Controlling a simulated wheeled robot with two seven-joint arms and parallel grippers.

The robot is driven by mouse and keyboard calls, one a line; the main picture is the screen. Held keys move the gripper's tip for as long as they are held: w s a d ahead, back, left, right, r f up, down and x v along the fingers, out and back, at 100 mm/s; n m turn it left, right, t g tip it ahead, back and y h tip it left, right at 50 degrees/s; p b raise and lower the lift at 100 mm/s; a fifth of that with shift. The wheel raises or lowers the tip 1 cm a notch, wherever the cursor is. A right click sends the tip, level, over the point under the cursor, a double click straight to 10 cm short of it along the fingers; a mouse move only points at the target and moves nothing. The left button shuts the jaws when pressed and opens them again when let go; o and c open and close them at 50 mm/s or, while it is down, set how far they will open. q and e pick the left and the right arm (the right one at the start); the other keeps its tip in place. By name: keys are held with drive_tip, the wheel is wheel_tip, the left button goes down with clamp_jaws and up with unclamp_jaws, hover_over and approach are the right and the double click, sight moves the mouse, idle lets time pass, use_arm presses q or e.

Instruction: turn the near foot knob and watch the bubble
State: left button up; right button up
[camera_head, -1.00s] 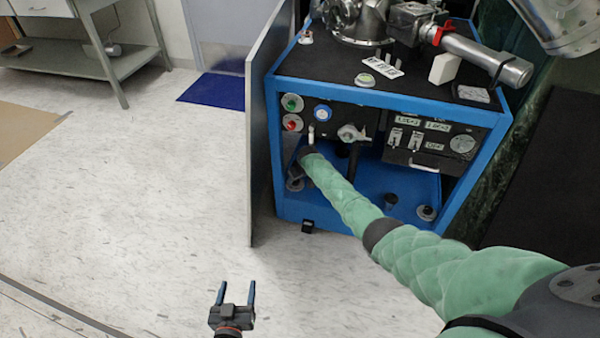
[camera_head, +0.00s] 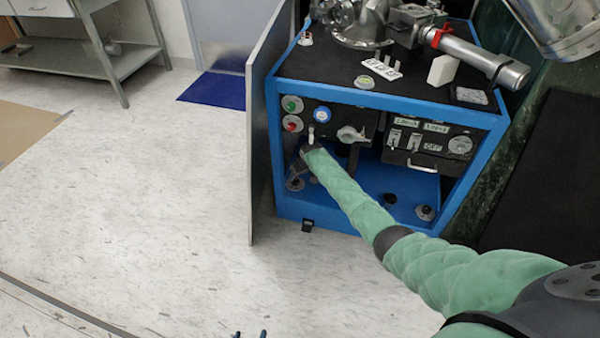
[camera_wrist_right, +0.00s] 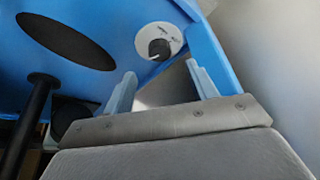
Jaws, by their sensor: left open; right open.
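The blue cart (camera_head: 390,108) has an open lower bay with foot knobs at its floor. The left foot knob (camera_head: 295,184) is a pale disc with a dark centre, near the front left corner. In the right wrist view, a pale disc with a dark knob (camera_wrist_right: 160,48) lies just beyond my right gripper (camera_wrist_right: 162,85). That gripper is open and empty, its fingers apart from the knob.
A grey upright panel (camera_head: 262,130) stands along the cart's left side. Another foot knob (camera_head: 425,212) is at the bay's right. A black post (camera_wrist_right: 25,120) stands left of my right gripper.

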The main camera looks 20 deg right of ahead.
use_arm(q)
drive_tip(key=shift+s+f, duration=0.4)
drive_tip(key=shift+f, duration=0.05)
